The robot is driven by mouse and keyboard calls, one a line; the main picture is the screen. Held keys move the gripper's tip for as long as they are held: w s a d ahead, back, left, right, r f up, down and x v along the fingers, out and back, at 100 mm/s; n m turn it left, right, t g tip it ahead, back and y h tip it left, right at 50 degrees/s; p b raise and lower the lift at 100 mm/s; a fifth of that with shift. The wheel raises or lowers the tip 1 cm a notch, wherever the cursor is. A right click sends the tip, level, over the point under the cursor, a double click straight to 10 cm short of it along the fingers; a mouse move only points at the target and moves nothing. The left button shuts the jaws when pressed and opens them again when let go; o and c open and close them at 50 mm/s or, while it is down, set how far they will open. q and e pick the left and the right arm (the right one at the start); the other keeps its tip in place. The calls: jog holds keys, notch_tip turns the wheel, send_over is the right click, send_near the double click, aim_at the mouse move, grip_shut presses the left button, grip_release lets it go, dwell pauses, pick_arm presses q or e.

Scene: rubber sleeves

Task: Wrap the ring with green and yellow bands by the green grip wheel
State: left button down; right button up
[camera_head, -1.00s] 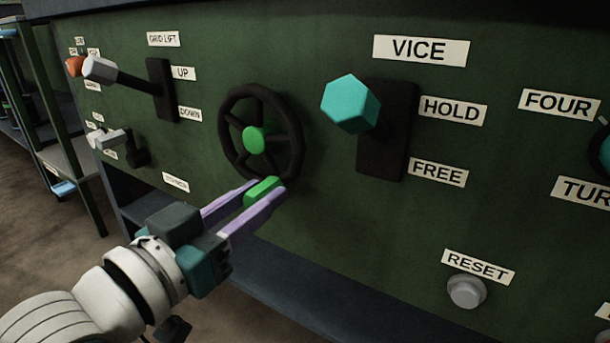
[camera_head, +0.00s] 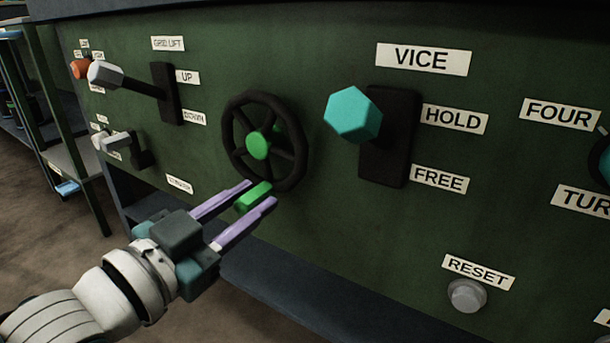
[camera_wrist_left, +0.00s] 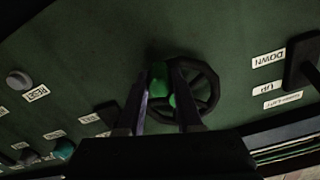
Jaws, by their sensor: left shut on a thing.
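The dark hand wheel (camera_head: 233,122) has a green hub (camera_head: 257,145) and a green grip (camera_head: 251,199) at the bottom of its rim. My left gripper (camera_head: 260,193) reaches in from the lower left, its two lilac fingers shut on the green grip. In the left wrist view the green grip (camera_wrist_left: 158,76) sits between the fingers (camera_wrist_left: 159,82), with the wheel (camera_wrist_left: 212,82) behind. The ring with green and yellow bands is in neither view. My right gripper is not in view.
Right of the wheel is the vice lever with a teal knob (camera_head: 353,114). The grid lift lever (camera_head: 104,75) and a lower lever (camera_head: 110,140) are on the left. A grey RESET button (camera_head: 467,295) is at the lower right. A dark ledge (camera_head: 285,300) runs below the panel.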

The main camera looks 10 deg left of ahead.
pick_arm(q)
jog(key=shift+w+a+r+m+p, duration=0.3)
jog(key=shift+a+m, duration=0.5)
jog(key=shift+m, duration=1)
jog(key=shift+w+a+r+m+p, duration=0.2)
jog(key=shift+a+m, duration=0.55)
jog(key=shift+m, duration=1.05)
jog(key=shift+w+a+r+m+p, duration=0.3)
jog(key=shift+a+m, duration=0.5)
jog(key=shift+m, duration=1)
jog(key=shift+w, duration=0.1)
jog(key=c, duration=0.6)
grip_release()
jog(key=shift+o, duration=0.2)
jog(key=shift+a, duration=0.1)
jog(key=p, duration=0.3)
send_near(237, 169)
jog(key=v, duration=0.4)
jog(key=shift+w, duration=0.15)
